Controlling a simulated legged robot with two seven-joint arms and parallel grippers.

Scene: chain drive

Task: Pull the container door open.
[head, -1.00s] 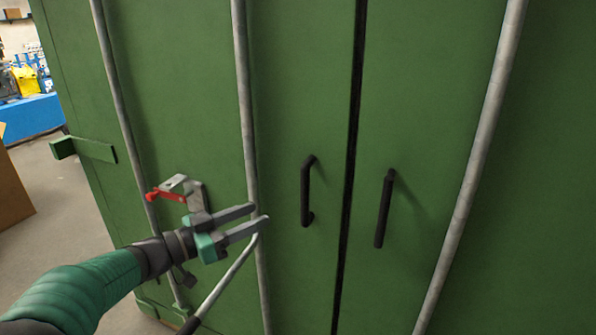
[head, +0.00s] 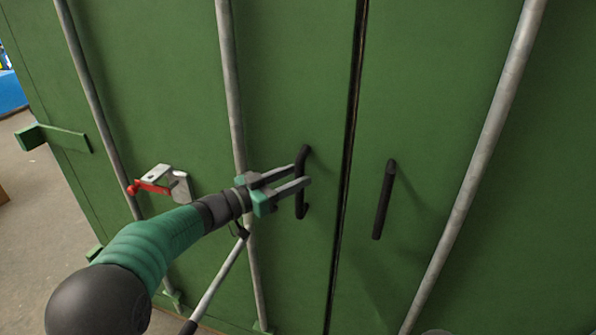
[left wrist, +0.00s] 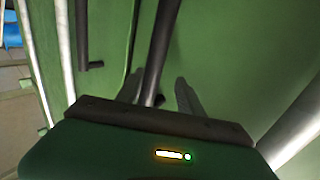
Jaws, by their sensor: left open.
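The green container door (head: 275,100) stands shut, with a dark vertical seam (head: 350,150) between its two leaves. The left leaf carries a black bar handle (head: 303,155). My left gripper (head: 302,176) is open at this handle, with one finger crossing in front of it. In the left wrist view a dark bar (left wrist: 163,45) runs between the two fingers (left wrist: 160,98). I cannot tell whether the fingers touch it. A second black handle (head: 384,200) on the right leaf is free. My right gripper is not in view.
Grey vertical rods (head: 232,90) run down the door; another rod (head: 490,130) stands at right. A red and grey latch (head: 160,182) sits left of my gripper. Open floor (head: 45,220) lies at left.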

